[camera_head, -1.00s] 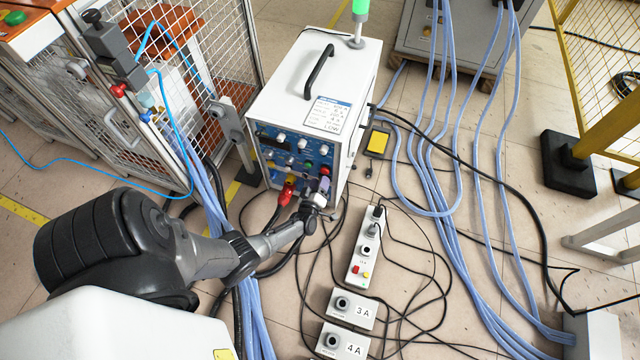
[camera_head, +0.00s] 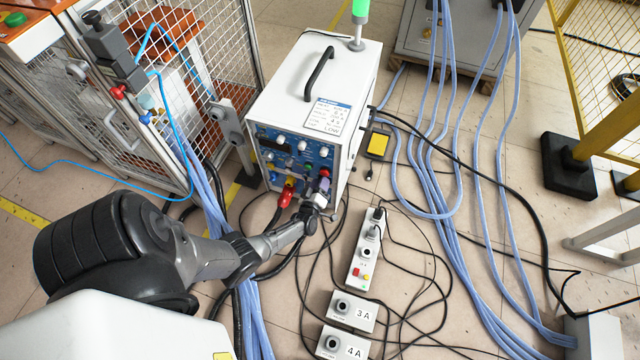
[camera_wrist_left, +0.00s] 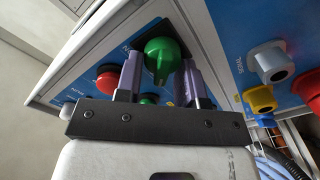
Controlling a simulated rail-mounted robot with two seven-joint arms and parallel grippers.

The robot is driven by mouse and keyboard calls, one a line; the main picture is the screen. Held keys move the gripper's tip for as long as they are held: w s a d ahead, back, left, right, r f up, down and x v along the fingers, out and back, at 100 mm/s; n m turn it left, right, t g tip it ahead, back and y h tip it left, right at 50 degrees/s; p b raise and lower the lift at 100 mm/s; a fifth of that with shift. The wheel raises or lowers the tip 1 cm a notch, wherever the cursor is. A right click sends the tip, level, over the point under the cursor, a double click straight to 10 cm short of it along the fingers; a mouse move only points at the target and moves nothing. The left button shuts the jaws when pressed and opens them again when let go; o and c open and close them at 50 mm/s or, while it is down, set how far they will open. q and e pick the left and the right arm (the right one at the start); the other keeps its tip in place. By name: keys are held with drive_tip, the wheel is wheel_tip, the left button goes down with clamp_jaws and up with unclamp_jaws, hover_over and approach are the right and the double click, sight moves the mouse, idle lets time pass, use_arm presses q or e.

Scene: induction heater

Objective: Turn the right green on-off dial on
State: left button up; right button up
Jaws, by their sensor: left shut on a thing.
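The induction heater (camera_head: 285,95) is a white box with a blue front panel of knobs and buttons. My left gripper (camera_head: 320,187) is at the lower right part of that panel in the head view. In the left wrist view its two purple fingers (camera_wrist_left: 161,78) stand on either side of a green dial (camera_wrist_left: 164,60) and are shut on it. The dial's pointed ridge faces down in that picture. In the head view the fingers cover this dial. My right gripper is not in view.
In the left wrist view a red button (camera_wrist_left: 107,82), a second green part (camera_wrist_left: 148,99) and a grey connector (camera_wrist_left: 270,62) sit near the fingers. Black cables and a power strip (camera_head: 365,250) lie on the floor. A mesh fence (camera_head: 205,45) stands left of the heater.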

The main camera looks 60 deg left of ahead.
use_arm(q)
drive_tip(key=m, duration=0.2)
drive_tip(key=m+p, duration=0.1)
drive_tip(key=m, duration=0.1)
drive_tip(key=shift+w+d+r, duration=0.15)
drive_tip(key=m, duration=0.5)
drive_tip(key=shift+w+d+m, duration=0.2)
drive_tip(key=shift+m, duration=0.1)
drive_tip(key=m, duration=0.5)
drive_tip(key=shift+w+d, duration=0.15)
drive_tip(key=shift+d, duration=0.05)
drive_tip(key=shift+m, duration=1.5)
drive_tip(key=shift+w+d, duration=0.1)
drive_tip(key=o, duration=0.6)
